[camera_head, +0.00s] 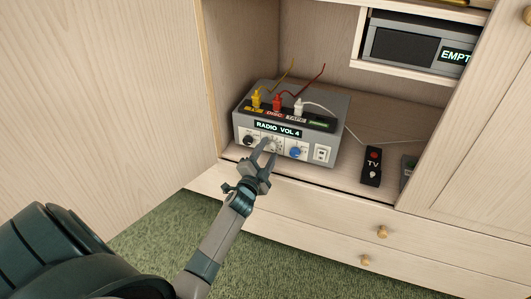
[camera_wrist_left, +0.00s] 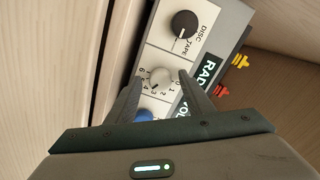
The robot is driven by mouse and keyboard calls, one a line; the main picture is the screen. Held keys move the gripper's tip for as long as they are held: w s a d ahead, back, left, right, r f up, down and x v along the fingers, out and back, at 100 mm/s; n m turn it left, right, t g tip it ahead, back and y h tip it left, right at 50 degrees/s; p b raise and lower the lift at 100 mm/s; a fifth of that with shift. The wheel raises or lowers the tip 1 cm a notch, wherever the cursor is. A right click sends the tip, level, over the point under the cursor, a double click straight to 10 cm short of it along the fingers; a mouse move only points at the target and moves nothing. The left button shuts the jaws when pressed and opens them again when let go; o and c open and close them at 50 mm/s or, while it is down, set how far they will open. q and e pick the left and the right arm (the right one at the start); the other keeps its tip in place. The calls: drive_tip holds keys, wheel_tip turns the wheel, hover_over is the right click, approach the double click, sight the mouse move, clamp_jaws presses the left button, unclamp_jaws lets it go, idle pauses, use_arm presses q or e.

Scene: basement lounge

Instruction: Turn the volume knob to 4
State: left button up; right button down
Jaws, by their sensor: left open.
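The grey radio unit (camera_head: 243,122) stands on the cabinet shelf, and its display (camera_head: 278,130) reads "RADIO VOL 4". The pale volume knob (camera_wrist_left: 160,77) sits in the middle of the front panel, ringed by printed numbers; I cannot tell exactly which number its pointer meets. In the head view my left gripper partly covers that knob. My left gripper (camera_head: 265,152) is open in front of the panel. In the left wrist view its fingertips (camera_wrist_left: 159,80) lie on either side of the volume knob; contact cannot be told. My right gripper is not in view.
A black knob (camera_wrist_left: 184,24) marked disc and tape and a blue knob (camera_head: 295,152) flank the volume knob. Yellow, red and white plugs with cables stand on top. A black TV remote (camera_head: 372,166) is on the shelf at right. The cabinet wall is close at left.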

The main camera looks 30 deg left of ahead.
use_arm(q)
drive_tip(key=shift+s, duration=0.1)
drive_tip(key=v, duration=1.7)
drive_tip(key=shift+s, duration=0.15)
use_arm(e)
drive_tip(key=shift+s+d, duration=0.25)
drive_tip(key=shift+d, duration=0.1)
use_arm(q)
drive_tip(key=shift+f, duration=0.1)
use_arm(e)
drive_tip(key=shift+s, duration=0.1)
